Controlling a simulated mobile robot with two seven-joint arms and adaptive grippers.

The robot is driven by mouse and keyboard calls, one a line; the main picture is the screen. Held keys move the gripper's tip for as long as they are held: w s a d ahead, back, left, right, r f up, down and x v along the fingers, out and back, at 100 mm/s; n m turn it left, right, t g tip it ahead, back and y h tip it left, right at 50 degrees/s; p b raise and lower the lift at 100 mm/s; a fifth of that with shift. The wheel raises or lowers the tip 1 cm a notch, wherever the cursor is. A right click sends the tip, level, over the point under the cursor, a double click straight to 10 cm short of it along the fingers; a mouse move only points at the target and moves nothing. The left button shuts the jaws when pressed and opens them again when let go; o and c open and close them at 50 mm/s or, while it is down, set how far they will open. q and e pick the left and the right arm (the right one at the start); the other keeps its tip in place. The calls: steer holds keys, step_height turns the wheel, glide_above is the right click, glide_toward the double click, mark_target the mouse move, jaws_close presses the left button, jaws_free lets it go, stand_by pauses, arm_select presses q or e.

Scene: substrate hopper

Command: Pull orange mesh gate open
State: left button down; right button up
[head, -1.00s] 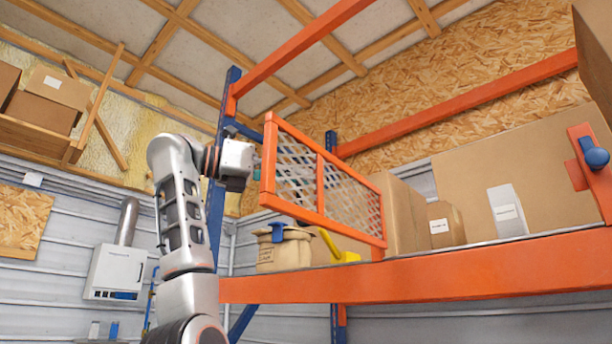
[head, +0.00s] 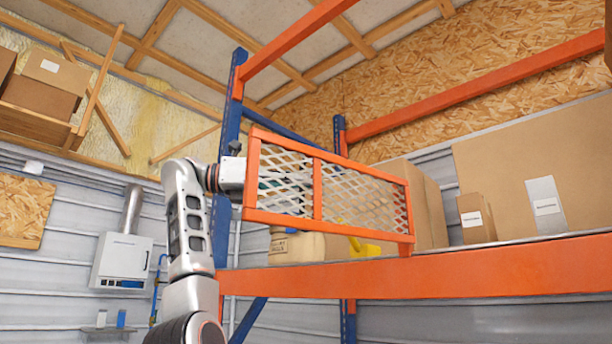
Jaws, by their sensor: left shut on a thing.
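The orange mesh gate (head: 317,188) is an orange frame with pale diamond mesh, standing above the orange shelf beam in the head view. It is swung at an angle to the beam. My left gripper (head: 242,178) is at the gate's left upright, shut on the gate; its fingertips are mostly hidden behind the frame. My right gripper is not in view.
Behind the gate, a tan sack (head: 294,247) and a yellow object (head: 364,247) sit on the shelf. Cardboard boxes (head: 477,218) stand to the right. The orange beam (head: 470,269) and a blue upright (head: 228,130) border the gate. A white wall box (head: 122,261) hangs at left.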

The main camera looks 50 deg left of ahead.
arm_select(q)
steer(key=shift+a, duration=0.25)
stand_by(0.3)
steer(key=c, duration=2.2)
jaws_free()
steer(key=shift+o, duration=0.2)
steer(key=v, duration=1.2)
steer(key=shift+w+a+r, duration=0.1)
